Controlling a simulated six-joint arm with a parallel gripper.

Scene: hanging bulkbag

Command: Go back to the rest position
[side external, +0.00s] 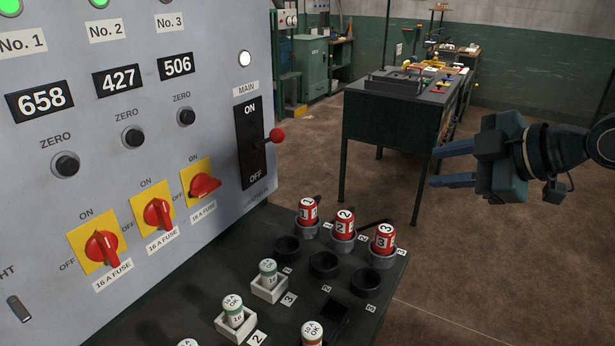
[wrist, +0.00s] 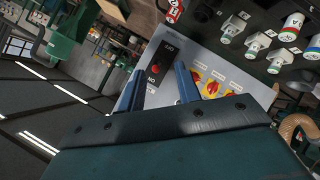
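My gripper (side external: 438,166) is at the right of the side external view, in free air in front of the panel and above the level of the black shelf. Its two blue fingers point left and stand apart, with nothing between them. In the wrist view the fingers (wrist: 157,88) also show apart and empty, with the panel beyond them. My gripper touches nothing that I can see. The rest position itself is not marked in either view.
The grey control panel (side external: 95,190) fills the left, with a red-knobbed main switch (side external: 277,135) sticking out. The black shelf (side external: 190,300) below holds red numbered fuses (side external: 345,223) and white fuses (side external: 233,311). A dark green workbench (side external: 392,130) stands behind. Open floor lies around my gripper.

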